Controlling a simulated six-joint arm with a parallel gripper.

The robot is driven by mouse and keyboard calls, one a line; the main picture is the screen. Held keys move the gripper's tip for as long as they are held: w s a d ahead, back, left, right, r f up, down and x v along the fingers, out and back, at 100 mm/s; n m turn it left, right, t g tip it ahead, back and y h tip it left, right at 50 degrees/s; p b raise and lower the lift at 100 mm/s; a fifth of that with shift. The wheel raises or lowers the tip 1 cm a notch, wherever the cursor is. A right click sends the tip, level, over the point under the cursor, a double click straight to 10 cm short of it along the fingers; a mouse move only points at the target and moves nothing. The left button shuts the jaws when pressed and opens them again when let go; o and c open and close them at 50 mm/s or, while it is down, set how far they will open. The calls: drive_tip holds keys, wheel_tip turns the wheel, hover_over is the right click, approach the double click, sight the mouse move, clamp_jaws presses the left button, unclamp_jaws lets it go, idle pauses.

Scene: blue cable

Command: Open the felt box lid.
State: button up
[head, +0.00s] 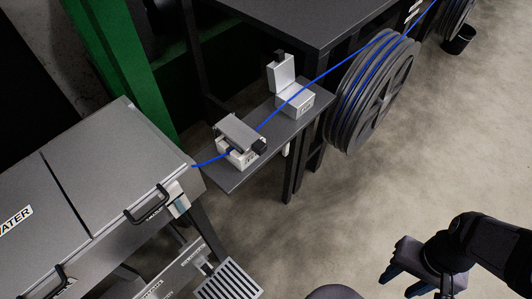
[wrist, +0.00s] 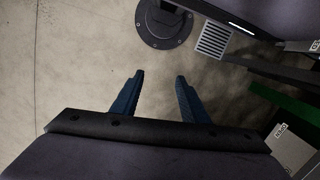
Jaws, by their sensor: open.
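My gripper (head: 398,284) is at the lower right of the head view, over the floor and well away from the shelf. In the wrist view my gripper (wrist: 159,76) is open, with two blue fingers apart and nothing between them. Two small pale boxes stand on a narrow dark shelf (head: 232,181) in the head view. The farther box (head: 293,101) has its lid (head: 282,73) standing up. The nearer box (head: 239,158) has a grey block-like top (head: 240,133) over it. Their labels are too small to read, so I cannot tell which is the felt box.
The blue cable (head: 330,69) runs past both boxes toward a large black reel (head: 372,92). A grey tank (head: 110,165) with black handles stands at left. A dark table (head: 300,18) stands behind the shelf. The floor (head: 330,215) between shelf and gripper is clear.

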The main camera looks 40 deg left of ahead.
wheel_tip(320, 180, down, 12)
drive_tip(key=s+a+n+h+b, duration=0.1)
drive_tip(key=a+n+h+b, duration=0.15)
drive_tip(key=n, duration=0.35)
drive_tip(key=w+a+f+n+t+y, duration=0.3)
drive_tip(key=w+a+f+n+y, duration=0.15)
drive_tip(key=a, duration=0.35)
drive_tip(key=n+g+y, duration=0.2)
drive_tip(key=n+y, duration=0.3)
drive_tip(key=y, duration=1.1)
approach(264, 149)
drive_tip(key=a, duration=0.1)
drive_tip(key=shift+s+a+r+p, duration=0.15)
drive_tip(key=shift+a+p, duration=0.3)
drive_tip(key=shift+a, duration=1)
drive_tip(key=shift+s+a+f+p, duration=0.1)
drive_tip(key=shift+a+p, duration=0.3)
drive_tip(key=shift+a, duration=1.1)
drive_tip(key=shift+a+p, duration=0.3)
drive_tip(key=shift+a, duration=0.6)
